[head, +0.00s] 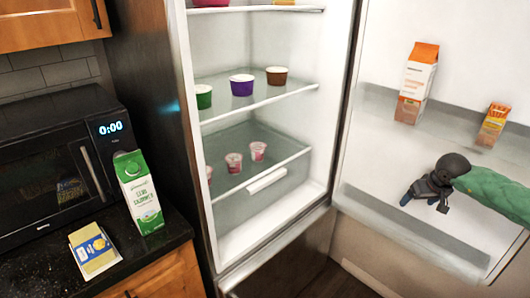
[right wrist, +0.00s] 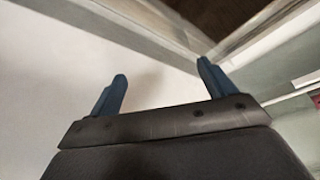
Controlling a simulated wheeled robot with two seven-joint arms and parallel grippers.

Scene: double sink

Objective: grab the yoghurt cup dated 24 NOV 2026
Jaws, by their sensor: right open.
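Several small pinkish-white yoghurt cups stand in the open fridge on the lower glass shelf: a right one (head: 258,151), a middle one (head: 233,162) and a left one (head: 209,173) partly hidden by the fridge's side edge. Their dates are too small to read. My right gripper (head: 424,198) is open and empty, in front of the open fridge door, to the right of the cups and well apart from them. In the right wrist view its two blue fingers (right wrist: 160,85) are spread with nothing between them. My left gripper is not in view.
The fridge door (head: 385,165) stands open at the right, with cartons (head: 418,80) on its shelf. Green, purple and brown tubs (head: 241,85) stand on the shelf above the cups. A counter at left holds a microwave (head: 50,150), a green-white carton (head: 139,192) and a yellow packet (head: 93,250).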

